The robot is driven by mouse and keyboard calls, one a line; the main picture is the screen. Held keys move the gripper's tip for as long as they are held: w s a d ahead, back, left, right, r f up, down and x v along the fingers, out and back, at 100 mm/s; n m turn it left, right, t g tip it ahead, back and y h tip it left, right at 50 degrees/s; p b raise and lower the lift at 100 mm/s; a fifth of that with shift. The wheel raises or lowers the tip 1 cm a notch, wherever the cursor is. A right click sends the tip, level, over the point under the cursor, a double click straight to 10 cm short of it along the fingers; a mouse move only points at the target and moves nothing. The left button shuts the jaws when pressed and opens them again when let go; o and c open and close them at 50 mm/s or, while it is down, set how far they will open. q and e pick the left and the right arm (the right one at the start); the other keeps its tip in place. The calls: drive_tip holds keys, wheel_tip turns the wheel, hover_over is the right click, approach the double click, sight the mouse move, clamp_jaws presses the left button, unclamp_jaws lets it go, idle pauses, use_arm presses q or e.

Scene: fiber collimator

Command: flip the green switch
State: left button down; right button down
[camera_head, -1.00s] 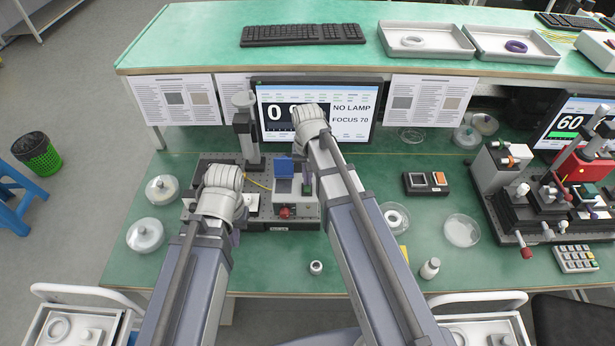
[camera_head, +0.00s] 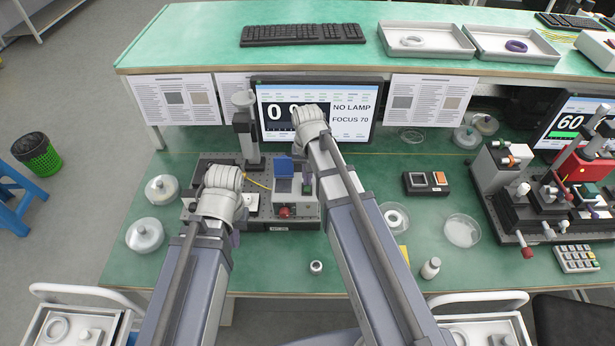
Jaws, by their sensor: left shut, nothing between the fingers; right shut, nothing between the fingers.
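I cannot make out a clearly green switch. A small black box (camera_head: 425,183) with a grey window and an orange square button (camera_head: 440,178) lies on the green bench, right of my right arm. My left gripper (camera_head: 222,180) is over the left part of the optical stage and seems shut and empty. My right gripper (camera_head: 308,120) is in front of the monitor, above the stage's right part, and seems shut and empty. Both sets of fingertips are largely hidden by my wrists. Neither gripper is at the black box.
The optical stage (camera_head: 285,212) has a blue part and red knob. The monitor (camera_head: 350,110) reads NO LAMP and FOCUS 70. Round dishes (camera_head: 145,235) (camera_head: 461,230) and a small bottle (camera_head: 430,267) stand on the bench. Another stage (camera_head: 525,215) and a keypad (camera_head: 575,259) are right.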

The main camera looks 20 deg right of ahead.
sight(307, 199)
drive_tip(key=shift+s+a, duration=0.25)
drive_tip(key=shift+s, duration=0.7)
drive_tip(key=shift+w+r+p, duration=0.15)
drive_tip(key=shift+p, duration=0.15)
drive_tip(key=shift+r, duration=0.25)
wheel_tip(307, 199, up, 13)
drive_tip(key=s+p, duration=0.2)
drive_tip(key=p, duration=1.1)
drive_tip(key=shift+s+a+p, duration=0.3)
drive_tip(key=shift+a, duration=0.05)
drive_tip(key=s+a+f+n+h+b, duration=0.1)
drive_tip(key=s+a+f+n+b, duration=0.6)
drive_tip(key=s+a+f+b, duration=0.3)
drive_tip(key=shift+s+a, duration=0.2)
drive_tip(key=shift+s, duration=0.1)
drive_tip(key=shift+s+f, duration=0.1)
